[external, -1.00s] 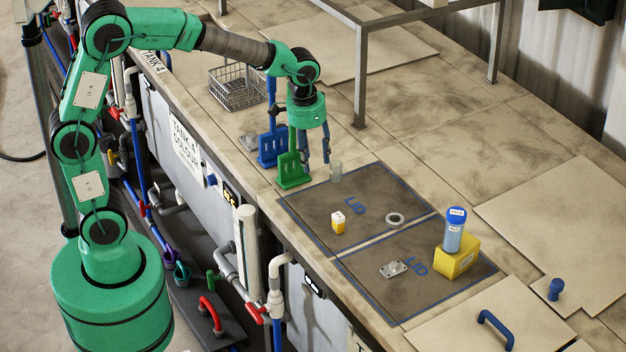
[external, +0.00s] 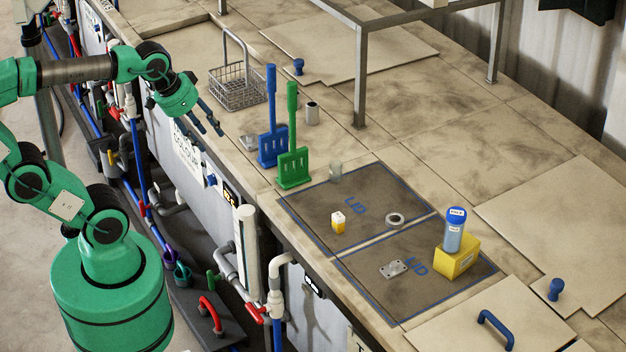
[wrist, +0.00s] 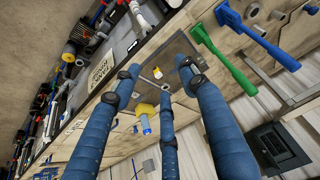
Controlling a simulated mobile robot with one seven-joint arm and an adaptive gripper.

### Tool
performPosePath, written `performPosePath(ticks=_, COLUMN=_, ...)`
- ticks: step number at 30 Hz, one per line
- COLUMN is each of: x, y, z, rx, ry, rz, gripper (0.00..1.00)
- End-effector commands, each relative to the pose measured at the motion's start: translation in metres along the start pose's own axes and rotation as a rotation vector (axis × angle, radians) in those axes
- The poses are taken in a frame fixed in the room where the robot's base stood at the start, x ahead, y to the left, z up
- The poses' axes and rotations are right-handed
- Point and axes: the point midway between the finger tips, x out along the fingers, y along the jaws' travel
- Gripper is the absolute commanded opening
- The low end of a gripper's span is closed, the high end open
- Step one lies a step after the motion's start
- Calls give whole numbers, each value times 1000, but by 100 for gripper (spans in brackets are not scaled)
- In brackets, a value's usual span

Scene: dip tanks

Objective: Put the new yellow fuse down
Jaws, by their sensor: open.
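A small block with a white top and yellow base (external: 338,222), which looks like the yellow fuse, stands upright on the far-left dark lid panel (external: 310,205). It also shows in the wrist view (wrist: 157,73). My gripper (external: 211,122) is open and empty, left of the blue and green paddles near the bench's front edge. It is well apart from the block. Its blue fingers fill the lower part of the wrist view with nothing between them.
Upright blue (external: 272,145) and green (external: 293,165) paddles stand between my gripper and the lid. A wire basket (external: 238,95) is behind. A grey ring (external: 395,219), metal plate (external: 393,269) and yellow box (external: 457,262) bearing a blue-capped jar (external: 454,233) are on the lid area.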

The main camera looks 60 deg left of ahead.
Motion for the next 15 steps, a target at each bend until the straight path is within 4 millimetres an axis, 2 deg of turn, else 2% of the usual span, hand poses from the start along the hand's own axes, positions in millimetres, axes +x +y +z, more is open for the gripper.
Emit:
performPosePath(ticks=3, x=-5, y=-4, z=16, rx=-1, ry=23, rz=-5, gripper=43)
performPosePath(ticks=6, x=-7, y=-5, z=23, rx=0, ry=33, rz=-7, gripper=43)
performPosePath(ticks=15, x=-7, y=-5, z=26, rx=0, ry=35, rz=-7, gripper=43)
